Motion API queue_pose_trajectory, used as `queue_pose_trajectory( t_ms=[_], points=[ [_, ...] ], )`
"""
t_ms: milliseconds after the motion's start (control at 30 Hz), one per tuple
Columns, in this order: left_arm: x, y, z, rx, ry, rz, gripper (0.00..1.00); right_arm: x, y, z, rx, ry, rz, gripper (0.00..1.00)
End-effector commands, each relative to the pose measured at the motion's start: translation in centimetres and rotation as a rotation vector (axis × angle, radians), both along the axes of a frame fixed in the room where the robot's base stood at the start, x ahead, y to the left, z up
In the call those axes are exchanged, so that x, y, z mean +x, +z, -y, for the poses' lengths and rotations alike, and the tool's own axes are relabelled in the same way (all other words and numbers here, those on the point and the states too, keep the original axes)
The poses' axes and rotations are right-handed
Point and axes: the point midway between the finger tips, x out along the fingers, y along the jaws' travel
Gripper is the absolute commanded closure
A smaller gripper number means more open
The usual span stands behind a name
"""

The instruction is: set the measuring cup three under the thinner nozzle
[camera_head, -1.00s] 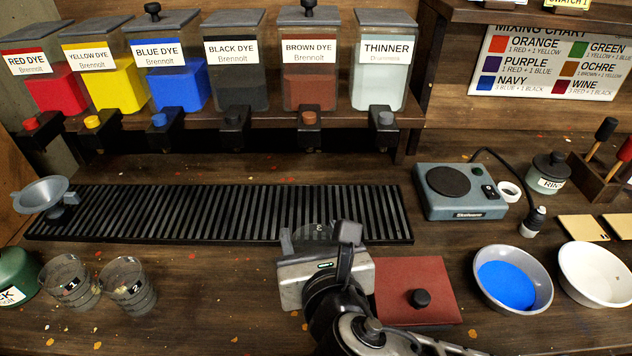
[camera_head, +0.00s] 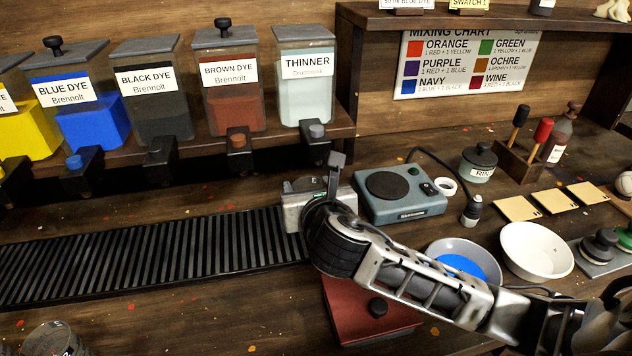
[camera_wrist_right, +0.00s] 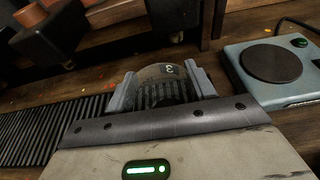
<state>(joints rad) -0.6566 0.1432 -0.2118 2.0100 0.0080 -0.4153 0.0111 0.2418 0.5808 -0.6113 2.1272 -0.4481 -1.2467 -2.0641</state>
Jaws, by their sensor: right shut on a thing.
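The thinner container (camera_head: 306,90) is the rightmost on the dye shelf, with its grey-knobbed nozzle (camera_head: 316,132) at the front. My right gripper (camera_head: 316,184) is below and in front of that nozzle, at the right end of the slatted tray. The clear measuring cup three (camera_wrist_right: 160,85) shows in the right wrist view, between the two fingers of the right gripper (camera_wrist_right: 163,80), which is shut on it. Its "3" mark faces up toward the camera. My left gripper is not in view.
The slatted drip tray (camera_head: 150,255) runs below the nozzles. A red lidded box (camera_head: 350,325), a bowl with blue dye (camera_head: 487,255) and a white bowl (camera_head: 537,250) lie nearer, around my forearm.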

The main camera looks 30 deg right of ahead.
Motion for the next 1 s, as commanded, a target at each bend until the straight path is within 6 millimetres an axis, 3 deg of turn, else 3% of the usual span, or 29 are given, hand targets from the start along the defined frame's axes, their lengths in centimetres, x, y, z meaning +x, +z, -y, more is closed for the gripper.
queue_pose_trajectory(
  t_ms=[100,300,467,700,1000],
  points=[
    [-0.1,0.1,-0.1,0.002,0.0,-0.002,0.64,2.3,0.2,2.0,-0.003,-0.004,0.002,0.72],
    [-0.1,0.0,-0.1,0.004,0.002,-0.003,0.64,4.6,0.1,3.8,-0.001,-0.001,0.001,0.72],
    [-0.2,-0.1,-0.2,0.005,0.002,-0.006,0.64,4.9,-0.4,4.0,0.001,0.001,-0.001,0.72],
    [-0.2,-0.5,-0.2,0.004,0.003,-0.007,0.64,4.8,-3.4,4.0,0.0,-0.001,-0.002,0.72],
    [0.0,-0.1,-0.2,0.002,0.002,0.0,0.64,4.9,-3.6,4.0,-0.001,0.001,0.001,0.72]
  ],
)
